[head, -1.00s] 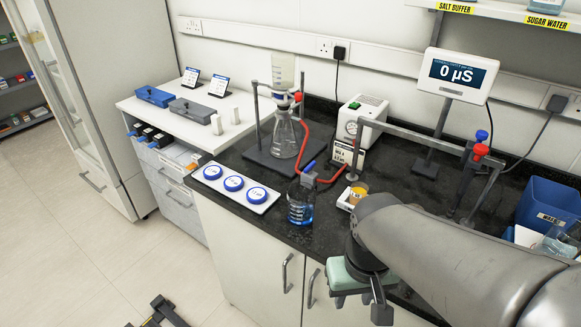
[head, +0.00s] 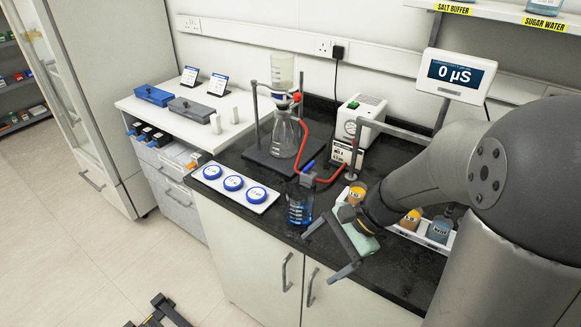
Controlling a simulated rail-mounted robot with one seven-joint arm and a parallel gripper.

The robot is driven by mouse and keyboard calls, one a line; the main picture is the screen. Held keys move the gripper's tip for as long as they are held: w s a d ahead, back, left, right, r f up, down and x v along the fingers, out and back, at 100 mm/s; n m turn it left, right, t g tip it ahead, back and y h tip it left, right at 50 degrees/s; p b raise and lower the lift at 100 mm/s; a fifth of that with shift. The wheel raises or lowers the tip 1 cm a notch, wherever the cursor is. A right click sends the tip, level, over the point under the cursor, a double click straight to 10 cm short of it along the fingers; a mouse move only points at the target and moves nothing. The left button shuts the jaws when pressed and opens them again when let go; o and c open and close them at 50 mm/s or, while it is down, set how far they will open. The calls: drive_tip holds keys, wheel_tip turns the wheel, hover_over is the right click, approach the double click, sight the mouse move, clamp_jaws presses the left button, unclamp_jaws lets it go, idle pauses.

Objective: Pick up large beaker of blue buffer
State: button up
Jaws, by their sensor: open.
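The clear beaker of blue buffer (head: 299,212) stands upright near the front edge of the black counter, just right of a white tray with blue discs. Blue liquid shows in its lower part. My gripper (head: 317,258) is to the right of the beaker and a little in front of it, over the counter's edge. Its two dark fingers are spread wide, pointing left, with nothing between them. The far finger comes near the beaker's right side; I cannot tell whether it touches.
The white tray of discs (head: 236,189) lies left of the beaker. Behind stand a flask (head: 287,138) with a red hose and a white pump (head: 358,118). An orange-filled beaker (head: 356,192) is behind my gripper. A white tray holds small vessels, one of them grey-blue (head: 439,228).

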sight(300, 210)
drive_tip(key=w+d+m+t+y, duration=0.1)
drive_tip(key=w+d+m+t, duration=0.1)
drive_tip(key=w+m, duration=0.1)
drive_tip(key=w+d+m+t+y, duration=0.1)
drive_tip(key=w+d+m+y, duration=0.1)
drive_tip(key=w+m, duration=0.1)
drive_tip(key=w+d+m+t+y, duration=0.1)
drive_tip(key=w+d+m+t, duration=0.1)
drive_tip(key=w+m, duration=0.2)
drive_tip(key=shift+w+d+f+t, duration=0.1)
drive_tip(key=shift+w+f+t, duration=0.25)
drive_tip(key=shift+w, duration=0.35)
drive_tip(key=shift+w+y+p, duration=0.3)
drive_tip(key=shift+m, duration=0.3)
drive_tip(key=p+x, duration=0.1)
drive_tip(key=x, duration=0.6)
drive_tip(key=shift+w, duration=0.25)
drive_tip(key=p+x, duration=0.1)
drive_tip(key=x, duration=0.3)
drive_tip(key=shift+w+f, duration=0.2)
drive_tip(key=c, duration=1.2)
drive_tip(key=shift+r, duration=0.25)
